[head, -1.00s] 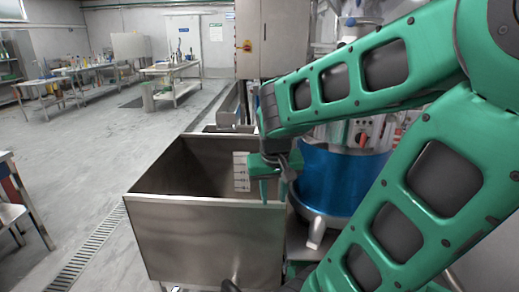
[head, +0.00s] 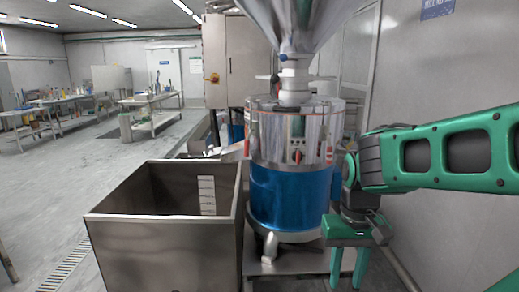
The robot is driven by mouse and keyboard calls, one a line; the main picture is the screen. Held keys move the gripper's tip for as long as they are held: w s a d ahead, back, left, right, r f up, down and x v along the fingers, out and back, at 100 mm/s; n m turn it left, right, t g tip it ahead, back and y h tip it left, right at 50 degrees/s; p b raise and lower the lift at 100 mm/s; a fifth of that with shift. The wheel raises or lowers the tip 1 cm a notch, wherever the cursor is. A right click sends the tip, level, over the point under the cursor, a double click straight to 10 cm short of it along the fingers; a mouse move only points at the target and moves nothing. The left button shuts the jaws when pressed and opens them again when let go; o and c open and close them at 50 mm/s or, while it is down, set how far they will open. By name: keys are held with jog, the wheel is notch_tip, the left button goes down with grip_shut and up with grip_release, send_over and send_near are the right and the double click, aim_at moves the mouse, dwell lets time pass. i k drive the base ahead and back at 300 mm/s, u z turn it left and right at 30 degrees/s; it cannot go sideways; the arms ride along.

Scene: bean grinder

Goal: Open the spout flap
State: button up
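The bean grinder stands in the middle of the head view, with a steel upper body (head: 272,140), a blue lower drum (head: 290,195) and a hopper funnel (head: 300,28) on top. Its metal spout (head: 269,245) sticks out low at the front, beside the steel bin. The flap itself is too small to make out. My gripper (head: 347,284) is to the right of the drum and spout, pointing down. Its two green fingers are apart with nothing between them, and it touches nothing that I can see.
An open steel bin (head: 165,250) stands left of the grinder, its right wall close to the spout. A grey cabinet (head: 230,60) is behind. A wall is close on the right. The floor (head: 50,190) at the left is mostly free, with work tables (head: 150,108) far back.

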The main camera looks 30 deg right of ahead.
aim_at(213, 151)
jog(key=z, duration=0.15)
jog(key=k, duration=0.4)
jog(key=u, duration=0.35)
jog(key=i, duration=0.75)
jog(key=u, duration=0.45)
jog(key=i, duration=0.95)
jog(key=z, duration=0.35)
